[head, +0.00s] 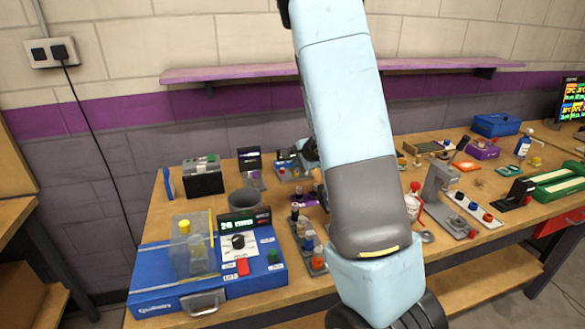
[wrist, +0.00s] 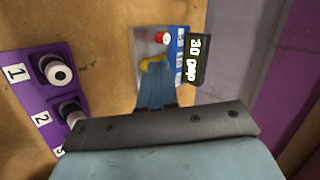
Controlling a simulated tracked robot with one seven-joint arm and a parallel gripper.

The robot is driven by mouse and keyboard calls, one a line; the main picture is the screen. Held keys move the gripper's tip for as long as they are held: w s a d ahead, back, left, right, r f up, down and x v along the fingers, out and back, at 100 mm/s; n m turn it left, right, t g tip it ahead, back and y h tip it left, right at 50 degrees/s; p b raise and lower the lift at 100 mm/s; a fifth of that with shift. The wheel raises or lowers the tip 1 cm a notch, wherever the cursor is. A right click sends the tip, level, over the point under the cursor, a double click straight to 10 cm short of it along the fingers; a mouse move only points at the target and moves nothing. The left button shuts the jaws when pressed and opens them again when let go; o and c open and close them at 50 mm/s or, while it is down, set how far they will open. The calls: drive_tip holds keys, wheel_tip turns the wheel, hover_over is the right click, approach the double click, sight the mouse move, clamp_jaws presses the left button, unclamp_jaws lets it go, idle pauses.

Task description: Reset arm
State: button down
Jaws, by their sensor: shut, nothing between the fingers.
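My gripper (wrist: 156,68) shows in the wrist view as a narrow blue-grey pair of fingers, shut and empty, beyond a dark crossbar. The fingers appear over a small blue panel (wrist: 180,72) that carries a red knob (wrist: 163,38) and a yellow part (wrist: 152,60). I cannot tell whether the fingertips touch it. In the head view my arm reaches across the middle of the picture and hides most of my gripper.
A small display reading 30 (wrist: 197,58) stands beside the panel. A purple block (wrist: 42,90) with numbered positions holds black-and-white round parts. The wooden bench (head: 160,225) is crowded: a blue station (head: 150,290) at the left, a grey stand (head: 435,190) at the right. A purple shelf (head: 230,74) hangs behind.

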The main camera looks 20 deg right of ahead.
drive_tip(key=shift+s+r, duration=0.4)
drive_tip(key=shift+s, duration=0.1)
drive_tip(key=shift+r, duration=0.1)
drive_tip(key=s+a+r+n+g+y, duration=0.4)
drive_tip(key=s+a+r+n, duration=0.5)
drive_tip(key=s+a+r, duration=0.6)
drive_tip(key=s+d+r+n+h, duration=0.2)
drive_tip(key=s+r+n, duration=0.1)
drive_tip(key=s, duration=0.7)
drive_tip(key=s+d+r+n+h, duration=0.2)
drive_tip(key=s+r+n+h, duration=0.1)
drive_tip(key=s, duration=0.7)
drive_tip(key=shift+s+r+n+h, duration=0.2)
drive_tip(key=shift+r+n+h, duration=0.1)
drive_tip(key=shift+r+n, duration=0.2)
